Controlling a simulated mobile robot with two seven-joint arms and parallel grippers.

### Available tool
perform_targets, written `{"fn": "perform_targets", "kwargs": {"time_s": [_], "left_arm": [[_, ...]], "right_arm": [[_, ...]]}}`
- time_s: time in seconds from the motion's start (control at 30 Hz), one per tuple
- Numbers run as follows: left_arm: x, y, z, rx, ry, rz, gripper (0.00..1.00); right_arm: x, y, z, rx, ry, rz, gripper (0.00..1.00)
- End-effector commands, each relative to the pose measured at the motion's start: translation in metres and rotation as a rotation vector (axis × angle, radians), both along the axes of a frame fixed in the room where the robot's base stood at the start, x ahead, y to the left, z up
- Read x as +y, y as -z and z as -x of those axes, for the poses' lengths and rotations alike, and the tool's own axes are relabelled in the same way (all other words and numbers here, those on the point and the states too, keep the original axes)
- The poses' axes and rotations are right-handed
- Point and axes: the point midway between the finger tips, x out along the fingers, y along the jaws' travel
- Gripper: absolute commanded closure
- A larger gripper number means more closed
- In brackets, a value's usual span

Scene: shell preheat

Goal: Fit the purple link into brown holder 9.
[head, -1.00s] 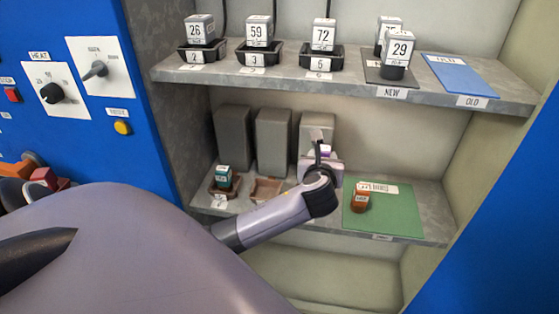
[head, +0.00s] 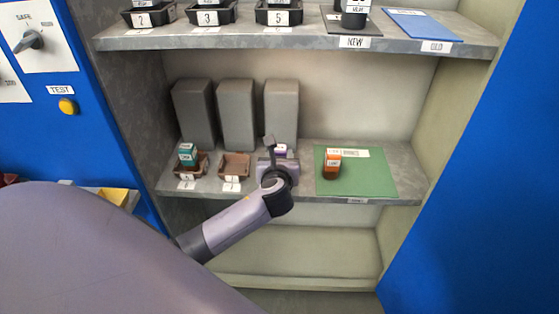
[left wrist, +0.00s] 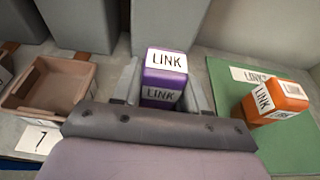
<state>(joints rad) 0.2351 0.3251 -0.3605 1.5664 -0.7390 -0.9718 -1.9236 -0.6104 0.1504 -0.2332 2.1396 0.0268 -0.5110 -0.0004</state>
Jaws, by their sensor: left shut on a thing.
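The purple link (left wrist: 163,78) stands upright between the fingers of my left gripper (left wrist: 163,92) in the left wrist view. The gripper is shut on it. In the head view my left gripper (head: 278,165) is in front of the right-hand grey block, with a little of the purple link (head: 280,149) showing. No holder marked 9 can be made out; my gripper hides the spot under the link, right of brown holder 7 (left wrist: 22,96). I cannot tell whether the link is inside a holder. My right gripper is not in view.
Empty holder 7 (head: 235,176) is just left of my gripper. Farther left, a brown holder (head: 178,172) bears a teal link (head: 187,154). Grey blocks (head: 236,115) stand behind. An orange link (head: 331,165) is on the green mat (head: 375,175) at right. A loaded shelf (head: 300,40) is above.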

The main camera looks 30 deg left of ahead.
Motion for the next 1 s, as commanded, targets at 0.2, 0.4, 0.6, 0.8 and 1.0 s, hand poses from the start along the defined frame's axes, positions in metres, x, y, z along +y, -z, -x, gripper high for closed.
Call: {"fn": "perform_targets", "kwargs": {"time_s": [0.2, 0.4, 0.6, 0.8, 1.0], "left_arm": [[0.000, -0.002, -0.001, -0.003, 0.000, -0.001, 0.95], [0.000, 0.004, -0.001, -0.003, 0.000, -0.002, 0.95], [0.000, 0.004, 0.000, -0.001, 0.000, -0.001, 0.32], [0.000, 0.003, 0.000, -0.001, 0.000, 0.000, 0.32], [-0.007, -0.008, 0.011, 0.000, 0.002, 0.000, 0.32]], "right_arm": [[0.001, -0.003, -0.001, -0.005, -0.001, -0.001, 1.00], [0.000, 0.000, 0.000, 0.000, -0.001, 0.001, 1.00], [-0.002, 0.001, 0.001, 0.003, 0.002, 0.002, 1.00], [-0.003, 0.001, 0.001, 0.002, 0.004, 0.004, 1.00], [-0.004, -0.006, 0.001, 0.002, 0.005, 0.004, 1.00]]}}
